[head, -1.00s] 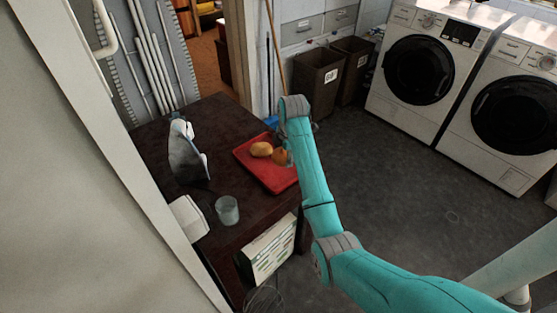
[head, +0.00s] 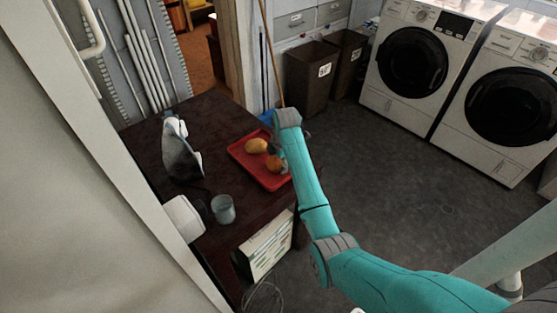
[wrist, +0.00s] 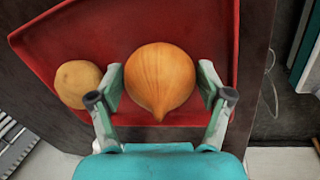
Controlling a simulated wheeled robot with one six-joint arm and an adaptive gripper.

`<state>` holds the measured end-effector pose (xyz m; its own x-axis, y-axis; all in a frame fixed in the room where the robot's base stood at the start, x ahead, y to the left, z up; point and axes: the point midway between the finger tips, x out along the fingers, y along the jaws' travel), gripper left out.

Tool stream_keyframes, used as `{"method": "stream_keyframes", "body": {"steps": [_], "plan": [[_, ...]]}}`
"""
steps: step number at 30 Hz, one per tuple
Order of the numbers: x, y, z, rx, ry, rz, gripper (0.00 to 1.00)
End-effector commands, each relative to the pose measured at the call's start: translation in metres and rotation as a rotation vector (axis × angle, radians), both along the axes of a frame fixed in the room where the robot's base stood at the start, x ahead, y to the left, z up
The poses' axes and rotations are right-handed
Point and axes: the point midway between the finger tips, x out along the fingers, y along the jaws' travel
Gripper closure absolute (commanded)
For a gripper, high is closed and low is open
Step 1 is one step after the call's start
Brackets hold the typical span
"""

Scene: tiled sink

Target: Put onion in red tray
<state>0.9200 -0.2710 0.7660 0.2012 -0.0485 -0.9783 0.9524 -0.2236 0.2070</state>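The round orange-brown onion (wrist: 160,78) sits between the two fingers of my gripper (wrist: 160,85) in the wrist view, with a finger pad close against each side. My gripper is shut on it. The red tray (wrist: 120,20) is directly beneath. In the head view the onion (head: 274,162) is at the right part of the red tray (head: 246,165), partly hidden by my gripper (head: 280,158). I cannot tell whether its underside touches the tray.
A potato-like yellowish item (head: 256,146) lies in the tray left of the onion. A grey-white appliance (head: 180,150) and a glass (head: 223,209) stand on the dark table (head: 205,115). A white box (head: 264,246) is at the table's front side.

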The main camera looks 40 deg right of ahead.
Motion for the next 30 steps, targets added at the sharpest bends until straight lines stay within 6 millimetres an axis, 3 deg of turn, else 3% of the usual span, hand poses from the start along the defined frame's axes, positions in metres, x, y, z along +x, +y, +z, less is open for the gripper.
{"method": "stream_keyframes", "body": {"steps": [11,16,30], "plan": [[0.000,0.000,0.001,0.000,-0.001,0.000,0.01],[-0.001,0.000,0.010,0.000,-0.002,0.000,0.01],[-0.018,0.004,0.094,-0.001,-0.004,0.000,0.01]]}}
